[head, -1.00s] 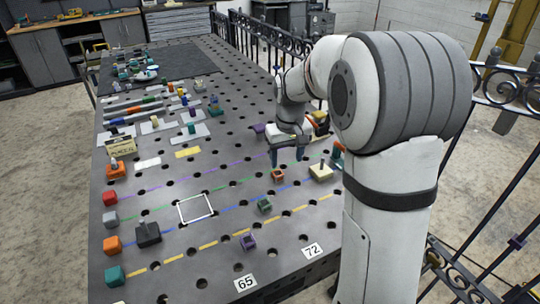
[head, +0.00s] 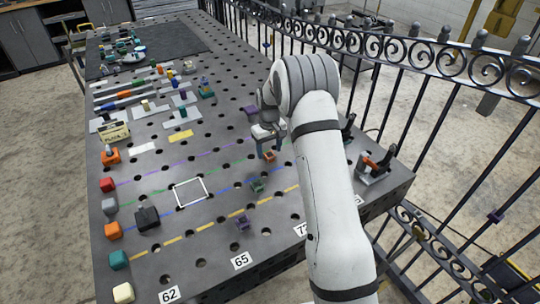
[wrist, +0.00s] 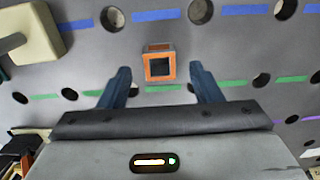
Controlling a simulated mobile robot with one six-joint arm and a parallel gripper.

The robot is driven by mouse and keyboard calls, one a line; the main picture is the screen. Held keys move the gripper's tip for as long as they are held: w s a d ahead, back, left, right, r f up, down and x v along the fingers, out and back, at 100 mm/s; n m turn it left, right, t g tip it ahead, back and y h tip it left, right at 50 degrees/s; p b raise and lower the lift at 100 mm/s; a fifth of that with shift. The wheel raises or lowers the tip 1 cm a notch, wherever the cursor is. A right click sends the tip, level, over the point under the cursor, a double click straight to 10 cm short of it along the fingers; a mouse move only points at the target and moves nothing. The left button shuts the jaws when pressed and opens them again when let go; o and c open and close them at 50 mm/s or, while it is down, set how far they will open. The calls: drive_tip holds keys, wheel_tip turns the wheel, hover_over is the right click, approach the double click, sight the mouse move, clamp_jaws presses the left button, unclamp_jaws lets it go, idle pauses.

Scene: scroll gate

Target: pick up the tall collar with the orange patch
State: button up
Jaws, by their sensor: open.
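A small square hollow collar with an orange rim (wrist: 160,48) stands on the table in the wrist view, its dark opening facing the camera. In the head view the orange collar (head: 270,156) is partly hidden by my gripper. My gripper (head: 268,148) is open and empty, pointing down over the table. In the wrist view its two blue fingertips (wrist: 160,72) lie to either side of the collar, with a gap on each side. I cannot tell how far above the collar they are, nor its height.
A cream block (wrist: 32,38) is at upper left in the wrist view. An iron railing (head: 420,75) runs along the right.

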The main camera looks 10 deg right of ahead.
drive_tip(key=shift+f, duration=1.35)
drive_tip(key=shift+c, duration=0.5)
drive_tip(key=c, duration=1.1)
